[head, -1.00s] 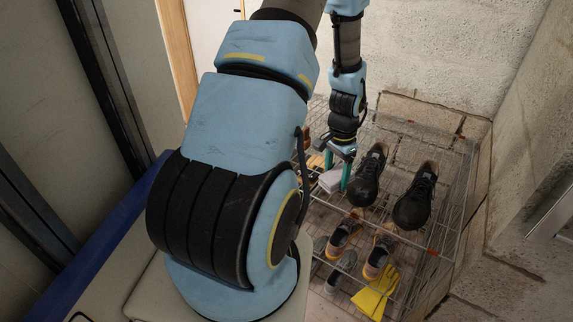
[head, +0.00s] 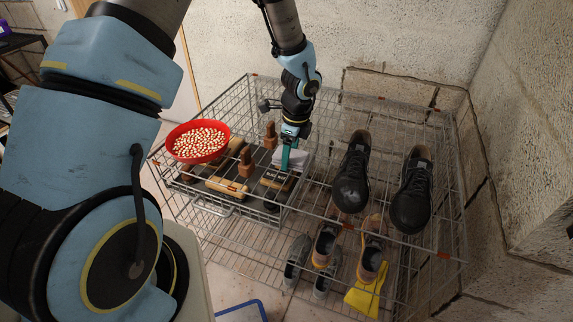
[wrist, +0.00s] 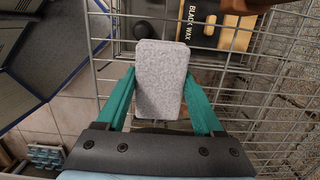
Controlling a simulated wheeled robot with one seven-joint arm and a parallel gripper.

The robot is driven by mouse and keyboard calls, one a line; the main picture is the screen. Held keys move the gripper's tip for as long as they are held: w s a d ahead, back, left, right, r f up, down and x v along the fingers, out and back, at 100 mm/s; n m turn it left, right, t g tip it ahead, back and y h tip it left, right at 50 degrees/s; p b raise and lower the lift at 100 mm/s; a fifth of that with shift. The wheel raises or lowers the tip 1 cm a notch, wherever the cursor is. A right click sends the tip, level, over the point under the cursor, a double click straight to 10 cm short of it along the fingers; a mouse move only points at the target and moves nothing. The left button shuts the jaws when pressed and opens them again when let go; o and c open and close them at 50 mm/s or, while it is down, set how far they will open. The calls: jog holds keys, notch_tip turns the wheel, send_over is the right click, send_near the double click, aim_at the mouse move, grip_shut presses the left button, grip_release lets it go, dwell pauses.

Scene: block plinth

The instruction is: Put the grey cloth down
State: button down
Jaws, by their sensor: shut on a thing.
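The grey cloth (head: 297,157) is a pale folded block, held in my gripper (head: 287,165) above the right side of the wire basket on the upper rack. In the wrist view the cloth (wrist: 160,82) sits between the two teal fingers of my gripper (wrist: 160,75), which are shut on it from both sides. Beyond it lies a dark item lettered BLACK WAX (wrist: 190,22). The cloth looks raised above the basket; I cannot tell by how much.
The wire basket (head: 240,209) holds brushes (head: 226,186). A red bowl (head: 199,157) of small pale pieces stands at its left. Black shoes (head: 352,180) are right of the basket. Several other shoes and a yellow cloth (head: 367,294) are on the lower shelf.

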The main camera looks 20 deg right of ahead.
aim_at(290, 174)
jog(key=shift+f, duration=2.1)
jog(key=shift+s+f, duration=0.1)
jog(key=shift+f, duration=0.05)
grip_release()
jog(key=r, duration=0.8)
jog(key=s+d+r+b, duration=0.1)
jog(key=r, duration=0.3)
jog(key=shift+r, duration=0.1)
jog(key=s+a+r+n, duration=0.1)
jog(key=a+r+n, duration=0.2)
jog(key=a+n, duration=0.5)
jog(key=s+a+r+n, duration=0.1)
jog(key=a+r+n, duration=0.2)
jog(key=a+n, duration=0.6)
jog(key=s+a+r+n+h, duration=0.1)
jog(key=a+r+n, duration=0.3)
jog(key=a+n, duration=0.4)
jog(key=shift+a+t, duration=0.3)
jog(key=shift+a, duration=2.65)
